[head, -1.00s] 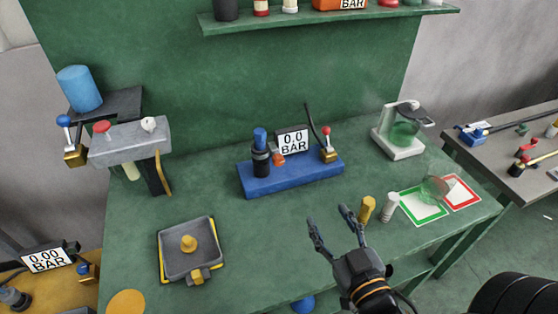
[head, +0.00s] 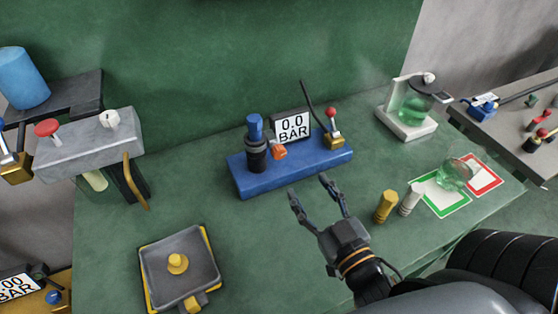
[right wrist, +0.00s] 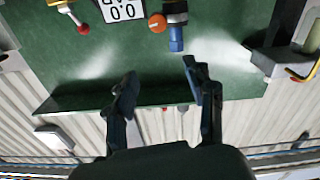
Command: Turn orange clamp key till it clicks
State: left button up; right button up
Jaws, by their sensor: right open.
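The orange clamp key (head: 279,152) sits on the front of the blue pressure stand (head: 300,171), between the black clamp with its blue cylinder (head: 255,143) and the display reading 0.0 BAR (head: 292,127). In the right wrist view the orange key (right wrist: 157,22) shows near the top, next to the clamp. My right gripper (head: 309,186) is open and empty, in front of the stand and apart from the key. Its spread fingers also show in the right wrist view (right wrist: 160,78). My left gripper is not in view.
A red-knobbed lever valve (head: 333,130) stands at the stand's right end. Yellow (head: 386,206) and white (head: 411,199) cylinders stand right of my gripper. A grey tray (head: 180,265) lies front left. A grey press-like fixture (head: 90,145) is at left. Green bench between tray and stand is clear.

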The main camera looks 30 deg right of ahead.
notch_tip(320, 180, down, 3)
jog(key=b, duration=0.7)
send_near(280, 155)
jog(key=w, duration=0.4)
jog(key=shift+w+d+f, duration=0.1)
jog(key=shift+w+d, duration=0.1)
jog(key=w+p, duration=0.1)
jog(key=w, duration=0.3)
jog(key=shift+d+p, duration=0.1)
jog(key=shift+p, duration=0.25)
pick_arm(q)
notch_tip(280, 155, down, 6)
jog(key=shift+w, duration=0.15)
pick_arm(e)
jog(key=shift+w, duration=0.6)
grip_shut()
